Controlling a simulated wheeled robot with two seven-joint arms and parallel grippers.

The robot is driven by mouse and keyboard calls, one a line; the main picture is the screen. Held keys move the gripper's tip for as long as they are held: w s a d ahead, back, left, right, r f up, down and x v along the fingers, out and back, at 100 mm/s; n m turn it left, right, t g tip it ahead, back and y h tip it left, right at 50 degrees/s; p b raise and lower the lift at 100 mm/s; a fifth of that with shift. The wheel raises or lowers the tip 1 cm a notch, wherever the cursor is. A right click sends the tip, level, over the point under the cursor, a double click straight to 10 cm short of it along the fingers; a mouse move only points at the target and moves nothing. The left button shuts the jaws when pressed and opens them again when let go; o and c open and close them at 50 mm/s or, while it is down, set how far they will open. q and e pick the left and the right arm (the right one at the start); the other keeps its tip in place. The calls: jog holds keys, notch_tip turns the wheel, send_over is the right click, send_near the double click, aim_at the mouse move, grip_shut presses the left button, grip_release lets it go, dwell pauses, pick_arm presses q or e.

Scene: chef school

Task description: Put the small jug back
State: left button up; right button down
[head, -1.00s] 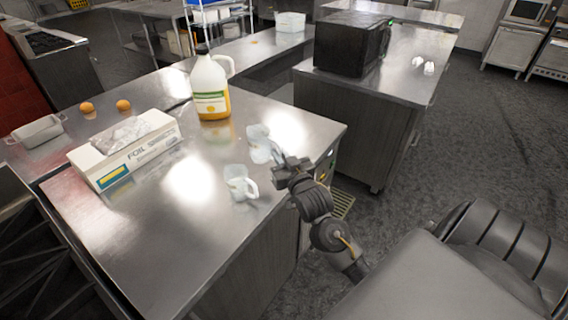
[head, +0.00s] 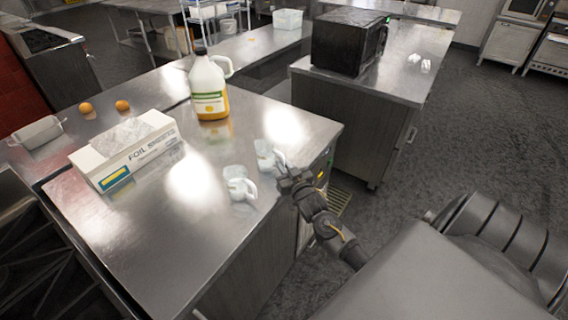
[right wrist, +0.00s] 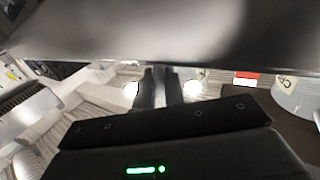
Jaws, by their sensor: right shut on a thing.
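Two small, pale, translucent jugs are by the right edge of the steel counter (head: 150,235) in the head view. My right gripper (head: 284,172) is shut on the handle of the farther small jug (head: 264,154). That jug looks upright, at or just above the counter top; I cannot tell whether its base touches. The other small jug (head: 238,184) stands on the counter just nearer, its handle to the right. In the right wrist view the gripper fingers (right wrist: 161,88) are close together, and the held jug is not clear there. My left gripper is not in view.
A large jug with yellow liquid (head: 209,88) stands behind the small jugs. A foil box (head: 127,152), two orange round items (head: 122,105) and a metal tin (head: 37,132) are to the left. A black microwave (head: 346,42) sits on the counter beyond.

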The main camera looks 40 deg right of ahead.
jog(key=shift+f, duration=0.15)
jog(key=c, duration=1.5)
grip_release()
